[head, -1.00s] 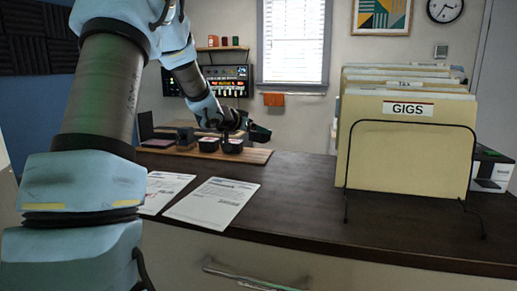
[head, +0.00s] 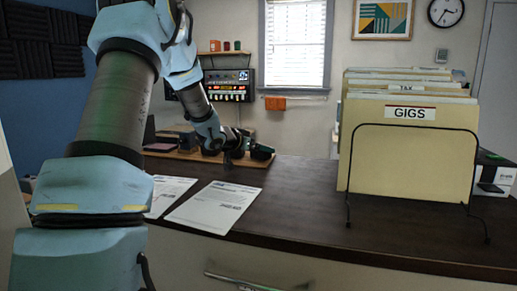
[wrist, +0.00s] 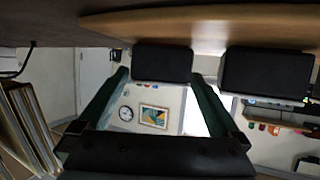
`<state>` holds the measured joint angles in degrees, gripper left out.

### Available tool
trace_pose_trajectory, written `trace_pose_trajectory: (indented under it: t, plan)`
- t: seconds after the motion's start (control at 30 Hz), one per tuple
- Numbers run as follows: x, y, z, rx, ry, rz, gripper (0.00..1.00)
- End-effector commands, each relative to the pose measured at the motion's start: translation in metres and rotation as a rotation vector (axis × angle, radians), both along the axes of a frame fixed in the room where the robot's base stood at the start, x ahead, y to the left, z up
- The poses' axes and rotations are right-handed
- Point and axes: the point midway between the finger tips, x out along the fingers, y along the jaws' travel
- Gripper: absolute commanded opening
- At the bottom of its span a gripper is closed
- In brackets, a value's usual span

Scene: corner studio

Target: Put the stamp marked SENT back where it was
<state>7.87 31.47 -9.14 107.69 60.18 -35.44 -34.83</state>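My gripper (head: 258,153) is low over the wooden board (head: 190,155) on the dark counter, at the far end of my arm. The wrist view is upside down. In it, the two dark green fingers of my gripper (wrist: 160,75) are spread apart. A black stamp block (wrist: 162,62) shows between their tips, with thin gaps at its sides. A second black block (wrist: 265,72) is just to the right, outside the fingers. Both are by the board, which also shows there (wrist: 210,25). No SENT marking is readable.
Two printed sheets (head: 214,207) lie on the counter before the board. A wire rack of folders labelled GIGS (head: 410,150) stands at the right. The counter between (head: 300,210) is clear. An orange cloth (head: 275,103) hangs on the back wall.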

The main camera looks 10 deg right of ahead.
Motion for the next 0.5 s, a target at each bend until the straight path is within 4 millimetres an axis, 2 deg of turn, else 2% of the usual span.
trace_pose_trajectory:
  t: [0.3,0.5]
  plan:
    - [-0.001,0.001,0.004,0.000,-0.002,0.001,1.00]
    - [-0.019,0.024,0.015,0.000,-0.003,0.002,1.00]
